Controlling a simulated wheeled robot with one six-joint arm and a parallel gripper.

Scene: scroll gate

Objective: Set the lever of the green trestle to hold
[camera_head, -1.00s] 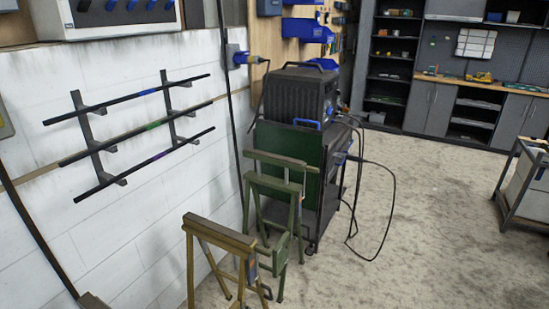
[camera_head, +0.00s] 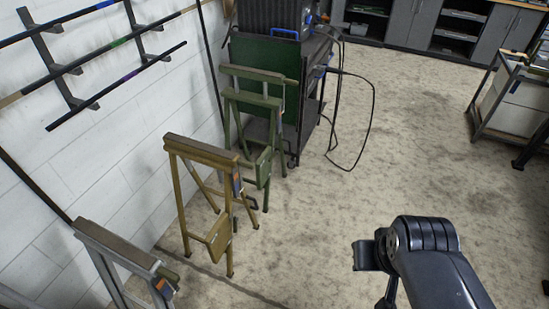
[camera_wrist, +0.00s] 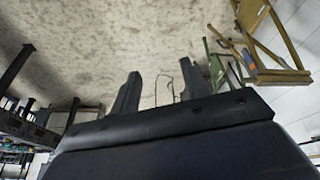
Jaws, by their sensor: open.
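The green trestle (camera_head: 252,100) stands by the white wall in the head view, behind the yellow trestle (camera_head: 203,152) and in front of a dark cart. I cannot make out its lever or the lever's setting. In the wrist view, part of the green trestle (camera_wrist: 216,68) shows beyond the right finger, next to the yellow trestle (camera_wrist: 275,72). My gripper (camera_wrist: 160,90) is open with nothing between its fingers, and it is well apart from the trestles. In the head view my arm shows at the lower right.
A grey trestle (camera_head: 115,252) stands at the lower left. The cart (camera_head: 318,85) behind the green trestle has a cable (camera_head: 372,105) looping to the floor. A bar rack (camera_head: 75,68) is on the wall. The floor (camera_head: 330,205) right of the trestles is clear.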

